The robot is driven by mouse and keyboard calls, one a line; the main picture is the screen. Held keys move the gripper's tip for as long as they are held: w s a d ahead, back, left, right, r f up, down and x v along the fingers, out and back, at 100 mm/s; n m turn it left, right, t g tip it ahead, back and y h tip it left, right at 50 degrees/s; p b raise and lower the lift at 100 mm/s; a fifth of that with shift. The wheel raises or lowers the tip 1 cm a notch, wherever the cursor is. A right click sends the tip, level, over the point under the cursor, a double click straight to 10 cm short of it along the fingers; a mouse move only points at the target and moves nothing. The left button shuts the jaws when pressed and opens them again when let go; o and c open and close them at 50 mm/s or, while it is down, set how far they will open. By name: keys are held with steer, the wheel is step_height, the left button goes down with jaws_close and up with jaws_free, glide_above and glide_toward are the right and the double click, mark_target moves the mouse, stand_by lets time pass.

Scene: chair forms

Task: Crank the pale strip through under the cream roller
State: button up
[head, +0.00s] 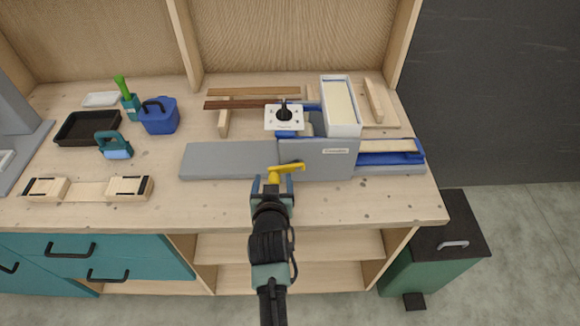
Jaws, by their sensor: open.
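The grey machine (325,158) stands on the workbench, with a grey bed (225,160) reaching left. A yellow crank (290,168) is on its front face. My gripper (272,182) is open at the crank's left end, its jaws pointing away from me; I cannot tell whether they touch it. A pale strip (390,146) lies on the blue bed (408,158) at the machine's right; its left end is hidden by the housing. A small cream part (308,129) shows beside the black knob; I cannot tell if it is the roller.
A white open-topped box (351,128) rises behind the machine. Wood strips (250,104) lie behind it. A blue bin (159,116), teal tool (113,146), black tray (87,128) and wooden blocks (129,188) are at left. Bare bench (205,205) lies in front.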

steer(key=s+p, duration=0.3)
steer(key=s, duration=0.5)
steer(key=shift+p, duration=0.35)
steer(key=shift+d+f, duration=0.1)
steer(key=w+d+r+t, duration=0.1)
steer(key=w+r+t, duration=0.25)
steer(key=r, duration=1.55)
steer(key=w+r+t, duration=0.2)
steer(key=r+t, duration=0.2)
steer(key=r, duration=1.4)
steer(key=s+r+t, duration=0.2)
steer(key=s+r, duration=0.3)
steer(key=r, duration=0.4)
steer(key=s+r+t, duration=0.2)
steer(key=s+r, duration=0.4)
steer(key=r, duration=0.3)
steer(key=s+d+r+t, duration=0.1)
steer(key=s+r+t, duration=0.2)
steer(key=r, duration=0.7)
steer(key=s, duration=0.2)
steer(key=shift+s, duration=0.4)
steer(key=shift+d+f, duration=0.1)
